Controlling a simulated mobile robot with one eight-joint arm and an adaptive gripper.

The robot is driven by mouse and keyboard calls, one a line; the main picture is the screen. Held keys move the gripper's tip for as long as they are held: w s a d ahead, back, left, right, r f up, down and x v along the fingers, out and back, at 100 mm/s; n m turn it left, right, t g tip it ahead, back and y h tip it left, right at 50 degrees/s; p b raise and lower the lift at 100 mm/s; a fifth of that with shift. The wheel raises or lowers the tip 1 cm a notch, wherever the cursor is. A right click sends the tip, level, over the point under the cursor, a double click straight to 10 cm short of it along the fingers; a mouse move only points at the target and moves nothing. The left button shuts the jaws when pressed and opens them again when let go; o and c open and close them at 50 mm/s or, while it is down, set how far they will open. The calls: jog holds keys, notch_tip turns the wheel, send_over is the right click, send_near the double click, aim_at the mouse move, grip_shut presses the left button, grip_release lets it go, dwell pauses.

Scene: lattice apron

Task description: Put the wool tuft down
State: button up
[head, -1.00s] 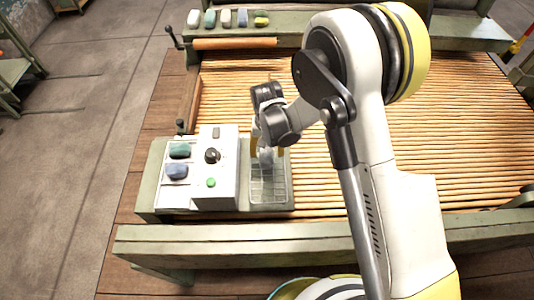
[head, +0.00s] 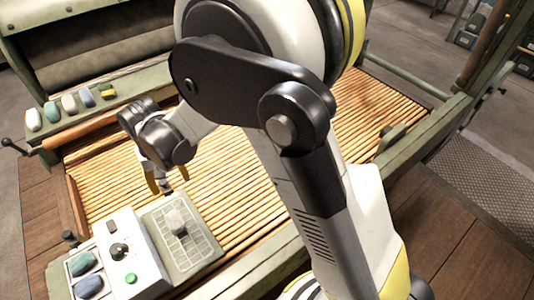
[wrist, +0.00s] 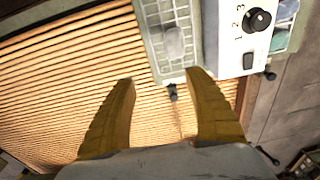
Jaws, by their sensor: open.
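A pale grey wool tuft (head: 176,222) lies on the wire-grid tray (head: 205,243) beside the control box. It also shows in the wrist view (wrist: 174,42), on the grid. My gripper (head: 165,184) is open and empty, behind and above the tray in the head view, apart from the tuft. In the wrist view its two yellow fingers (wrist: 162,76) are spread wide, with slatted lattice and the tray's edge showing between and beyond them.
The control box (head: 122,250) with a dial and green button stands left of the tray. Teal and blue tufts (head: 86,264) lie at its left. Several coloured tufts (head: 70,103) line the back ledge. The slatted lattice (head: 105,175) is otherwise largely clear.

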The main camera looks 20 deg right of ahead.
jog(key=s+d+r+t, duration=0.1)
jog(key=s+d+r, duration=0.1)
jog(key=d+r, duration=0.65)
jog(key=s+d+r+m+t, duration=0.1)
jog(key=s+d+r+t, duration=0.1)
jog(key=s+d+r, duration=0.2)
jog(key=s+d+r+m+t, duration=0.1)
jog(key=s+d+r+t, duration=0.2)
jog(key=s+d, duration=0.6)
jog(key=d+r, duration=0.1)
jog(key=d, duration=0.3)
jog(key=shift+s+r, duration=0.3)
jog(key=shift+s, duration=0.1)
